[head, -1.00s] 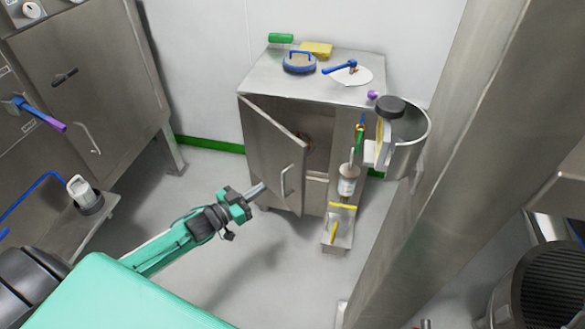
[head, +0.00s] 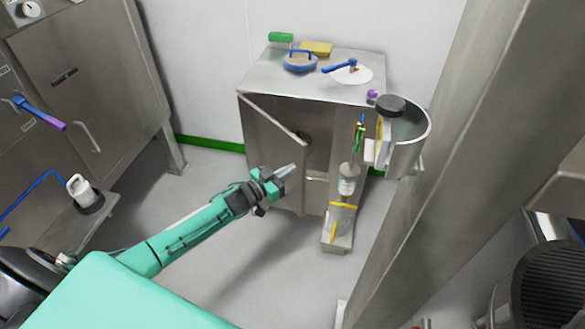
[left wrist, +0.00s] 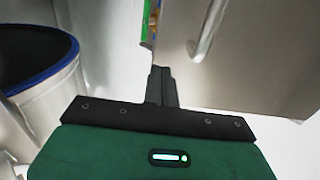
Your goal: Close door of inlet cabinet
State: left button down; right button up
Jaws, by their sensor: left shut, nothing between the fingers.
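The steel inlet cabinet (head: 330,92) stands against the back wall in the head view. Its door (head: 268,130) is hinged on the left and stands open, swung out toward me. The dark interior (head: 322,130) shows to the right of the door. My left gripper (head: 288,171) is shut and empty, in front of the door's outer face, and covers its handle. In the left wrist view the door (left wrist: 255,50) fills the upper right with its bar handle (left wrist: 207,32). The shut fingers (left wrist: 162,85) are near the door's edge; I cannot tell whether they touch. My right gripper is out of view.
A narrow stand (head: 340,240) with a bottle (head: 347,182) is right of the opening. A steel vessel (head: 410,150) and a large column (head: 430,180) stand further right. Small tools lie on the cabinet top. The floor (head: 215,190) left of the door is clear.

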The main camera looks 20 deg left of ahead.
pick_arm(q)
jog(key=shift+w+d, duration=0.3)
jog(key=shift+w, duration=0.35)
jog(key=shift+w+d, duration=0.1)
jog(key=shift+w, duration=0.1)
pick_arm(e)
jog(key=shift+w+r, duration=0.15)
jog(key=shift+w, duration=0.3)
